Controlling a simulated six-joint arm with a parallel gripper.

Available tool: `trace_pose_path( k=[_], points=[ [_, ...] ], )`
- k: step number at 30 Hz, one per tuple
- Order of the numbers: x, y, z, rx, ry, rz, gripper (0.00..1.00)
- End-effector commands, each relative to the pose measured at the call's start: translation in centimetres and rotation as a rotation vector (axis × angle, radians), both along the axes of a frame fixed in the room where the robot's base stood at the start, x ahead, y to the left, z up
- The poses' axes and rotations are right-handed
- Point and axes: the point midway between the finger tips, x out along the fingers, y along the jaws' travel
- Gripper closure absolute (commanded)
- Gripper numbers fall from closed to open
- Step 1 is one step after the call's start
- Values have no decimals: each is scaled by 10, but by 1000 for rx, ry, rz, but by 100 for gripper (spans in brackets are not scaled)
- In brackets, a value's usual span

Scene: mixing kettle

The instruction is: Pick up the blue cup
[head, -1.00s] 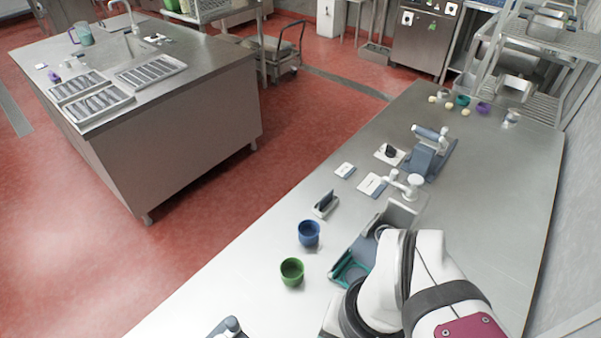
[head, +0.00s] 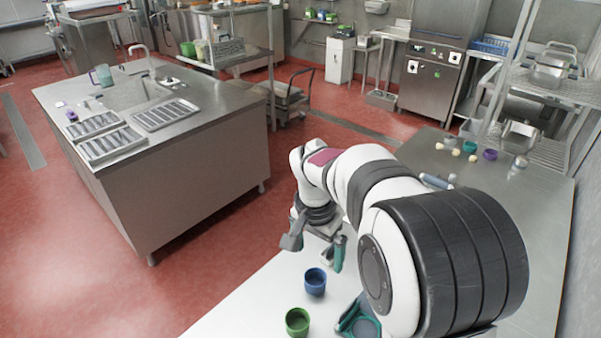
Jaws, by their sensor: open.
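The blue cup (head: 315,281) stands upright on the metal table near its left edge. My gripper (head: 317,247) is just behind the cup in the picture and a little above it. Its two fingers are spread apart, one to the left and one to the right, with nothing between them. I cannot tell from this single view whether a finger touches the cup.
A green cup (head: 297,321) stands just in front of the blue cup. A teal-edged holder (head: 358,318) lies to the right, partly behind my arm. Small round items and a purple cup (head: 490,154) stand at the table's far end. My arm hides the table's middle.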

Motion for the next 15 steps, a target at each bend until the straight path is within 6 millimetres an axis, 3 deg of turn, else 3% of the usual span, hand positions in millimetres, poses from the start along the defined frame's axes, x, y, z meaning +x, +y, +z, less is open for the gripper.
trace_pose_path(
  k=[1, 4, 15],
  points=[
    [17, 4, -12, -10, -7, -9, 0],
    [36, 8, -26, -22, -23, -24, 0],
    [48, -1, -117, -22, -23, -28, 0]
  ],
)
